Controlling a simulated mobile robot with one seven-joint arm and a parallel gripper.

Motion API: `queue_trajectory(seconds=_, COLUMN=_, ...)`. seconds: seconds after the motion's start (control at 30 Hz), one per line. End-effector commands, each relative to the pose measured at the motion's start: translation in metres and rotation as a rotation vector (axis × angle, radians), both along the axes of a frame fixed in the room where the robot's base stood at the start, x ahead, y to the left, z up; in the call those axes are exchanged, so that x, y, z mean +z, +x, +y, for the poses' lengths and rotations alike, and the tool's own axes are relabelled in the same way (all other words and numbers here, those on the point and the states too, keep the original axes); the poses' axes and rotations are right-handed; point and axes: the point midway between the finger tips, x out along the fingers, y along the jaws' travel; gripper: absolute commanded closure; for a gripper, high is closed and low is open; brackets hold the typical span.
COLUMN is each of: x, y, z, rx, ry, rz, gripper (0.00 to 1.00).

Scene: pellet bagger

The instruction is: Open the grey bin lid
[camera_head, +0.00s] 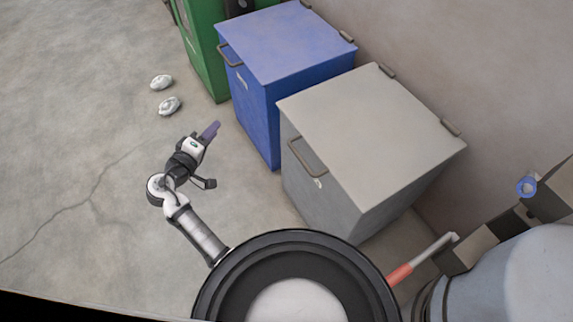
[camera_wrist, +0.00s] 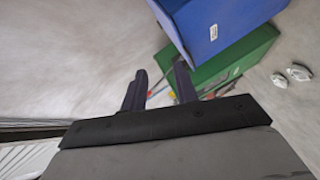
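The grey bin (camera_head: 325,196) stands at the centre right of the head view, against the wall. Its flat grey lid (camera_head: 375,130) is closed, with hinges on the wall side. A brown bar handle (camera_head: 308,158) is on the edge facing my arm. My gripper (camera_head: 211,130) is left of the grey bin, apart from it, nearer the front of the blue bin. In the wrist view my gripper (camera_wrist: 160,82) has its two dark fingers apart with nothing held between them. The grey bin is not seen in the wrist view.
The blue bin (camera_head: 262,110) with a closed lid stands beside the grey bin, and a green bin (camera_head: 205,50) is beyond it. Two crumpled white pieces (camera_head: 165,94) lie on the floor. An orange-and-grey rod (camera_head: 420,260) is at right. The floor at left is clear.

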Motion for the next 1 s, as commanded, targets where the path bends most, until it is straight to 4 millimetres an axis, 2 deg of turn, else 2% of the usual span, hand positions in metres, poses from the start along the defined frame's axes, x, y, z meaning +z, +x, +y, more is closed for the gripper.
queue_trajectory(seconds=0.03, x=-0.043, y=-0.014, z=-0.033, rx=-0.127, ry=-0.116, rz=0.029, gripper=0.7)
queue_trajectory(seconds=0.1, x=-0.072, y=-0.035, z=-0.072, rx=-0.289, ry=-0.253, rz=0.034, gripper=0.7)
queue_trajectory(seconds=0.23, x=-0.099, y=-0.072, z=-0.117, rx=-0.491, ry=-0.431, rz=0.009, gripper=0.7)
queue_trajectory(seconds=0.3, x=-0.105, y=-0.086, z=-0.129, rx=-0.553, ry=-0.484, rz=-0.006, gripper=0.7)
queue_trajectory(seconds=0.4, x=-0.107, y=-0.094, z=-0.138, rx=-0.597, ry=-0.519, rz=-0.02, gripper=0.7)
queue_trajectory(seconds=0.57, x=-0.101, y=-0.086, z=-0.153, rx=-0.607, ry=-0.525, rz=-0.024, gripper=0.7)
queue_trajectory(seconds=1.0, x=-0.083, y=-0.034, z=-0.223, rx=-0.605, ry=-0.522, rz=-0.023, gripper=0.7)
